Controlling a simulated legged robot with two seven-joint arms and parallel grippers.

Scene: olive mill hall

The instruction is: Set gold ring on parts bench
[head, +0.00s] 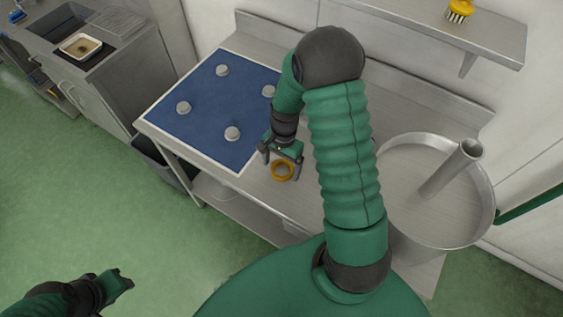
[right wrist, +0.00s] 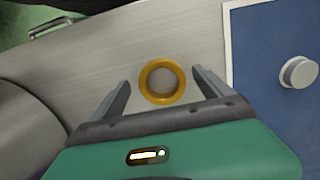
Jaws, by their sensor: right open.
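The gold ring (head: 283,179) lies flat on the bare metal top of the bench (head: 392,108), just right of the blue mat, near the front edge. My right gripper (head: 281,160) is open above the ring. In the right wrist view the ring (right wrist: 163,101) shows between the two spread fingers (right wrist: 163,92), with a gap on each side. No finger visibly touches it. My left gripper (head: 122,281) is low at the left of the head view, over the green floor and away from the bench. Its jaw opening is unclear.
The blue mat (head: 205,110) carries several grey knobs (head: 232,133). A large round metal basin (head: 440,200) with an upright pipe (head: 450,172) stands at the right. A shelf (head: 430,22) with a yellow brush (head: 460,10) hangs above. A sink unit (head: 85,50) is at the far left.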

